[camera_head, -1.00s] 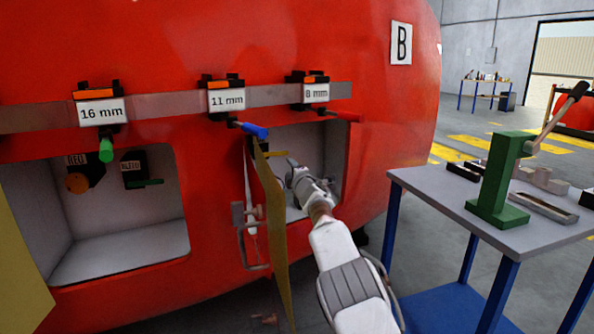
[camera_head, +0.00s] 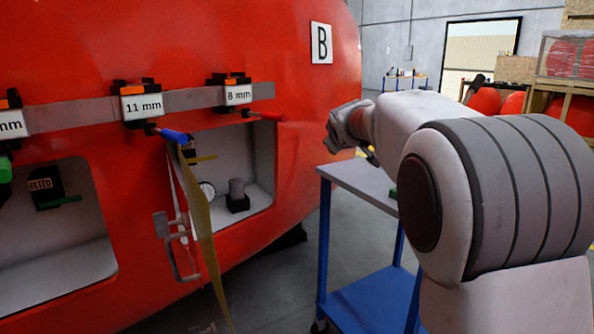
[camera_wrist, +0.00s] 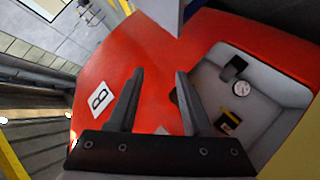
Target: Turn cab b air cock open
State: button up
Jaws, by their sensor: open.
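The red cab nosecone carries a "B" plate (camera_head: 321,43), which also shows in the wrist view (camera_wrist: 99,97). Its right recess (camera_head: 262,160) stands open. Inside, a yellow lever on a dark block (camera_head: 203,157) sticks out sideways near the top left, partly behind the door edge; the dark block with yellow shows in the wrist view (camera_wrist: 228,122). I cannot read a label on it. My gripper (camera_wrist: 160,74) is open and empty. In the head view my gripper (camera_head: 345,125) is outside the recess, to its right, above the blue table.
The recess also holds a round gauge (camera_head: 208,189) and a grey cylinder on a black base (camera_head: 237,196). A yellowish door (camera_head: 205,240) hangs open at its left. Blue and red-handled tools hang above. A blue-legged table (camera_head: 365,184) stands to the right.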

jog(key=s+d+f+m+g, duration=0.2)
jog(key=s, duration=0.9)
jog(key=s+d+f+m+g, duration=0.2)
jog(key=s+d+m, duration=0.1)
jog(key=s, duration=0.9)
jog(key=s+f+m+g, duration=0.1)
jog(key=s+f, duration=0.3)
jog(key=s, duration=0.4)
jog(key=s+a+f+m+g+y, duration=0.1)
jog(key=s+f, duration=0.2)
jog(key=s, duration=0.4)
jog(key=s+f+m+g, duration=0.15)
jog(key=s+f, duration=0.25)
jog(key=s, duration=0.4)
notch_tip(320, 180, up, 28)
jog(key=p, duration=2.8)
jog(key=shift+a, duration=0.2)
